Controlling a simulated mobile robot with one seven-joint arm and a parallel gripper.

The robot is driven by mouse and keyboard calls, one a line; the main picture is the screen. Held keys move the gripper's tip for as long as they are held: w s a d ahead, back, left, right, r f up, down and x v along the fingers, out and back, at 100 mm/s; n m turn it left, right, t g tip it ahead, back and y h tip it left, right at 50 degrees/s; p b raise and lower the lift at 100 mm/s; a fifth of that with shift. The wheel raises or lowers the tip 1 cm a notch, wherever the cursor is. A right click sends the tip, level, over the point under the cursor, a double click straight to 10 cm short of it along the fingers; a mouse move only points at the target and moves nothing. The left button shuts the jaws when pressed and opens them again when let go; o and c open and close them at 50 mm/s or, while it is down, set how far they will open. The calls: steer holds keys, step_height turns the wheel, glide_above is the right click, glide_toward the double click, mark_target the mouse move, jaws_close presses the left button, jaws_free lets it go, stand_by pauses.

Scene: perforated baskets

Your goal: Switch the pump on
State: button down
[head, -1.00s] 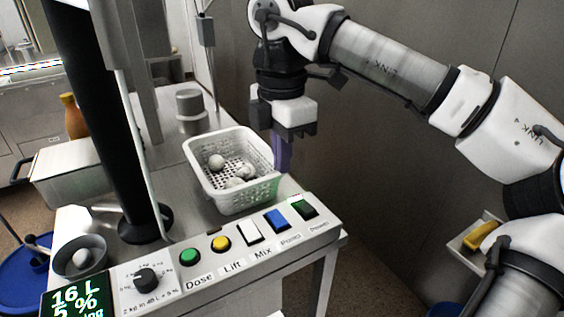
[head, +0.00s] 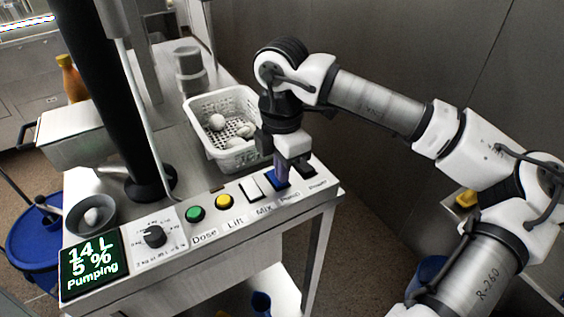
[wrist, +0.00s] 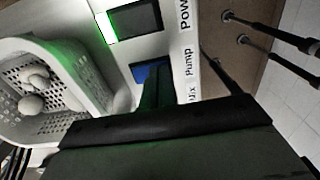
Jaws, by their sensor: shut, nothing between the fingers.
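In the wrist view the blue switch (wrist: 146,73) shows just beyond the dark fingers, beside the Pump label. The display (head: 92,262) reads 14 L, 5 %, Pumping.
A white perforated basket (head: 204,148) with several pale round items stands close behind the switches, left of my gripper. Green Dose (head: 195,214) and yellow Lift (head: 223,201) buttons and a black knob (head: 154,236) lie left along the panel.

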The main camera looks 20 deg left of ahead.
steer(key=shift+f, duration=0.1)
steer(key=shift+f+b, duration=0.25)
steer(key=shift+b, duration=0.9)
steer(key=shift+s+d+r, duration=0.1)
steer(key=shift+r, duration=0.15)
steer(key=shift+f, duration=0.1)
steer(key=shift+w+a+r, duration=0.25)
steer(key=shift+w+a, duration=0.3)
steer(key=shift+a, duration=0.15)
steer(key=shift+r, duration=0.1)
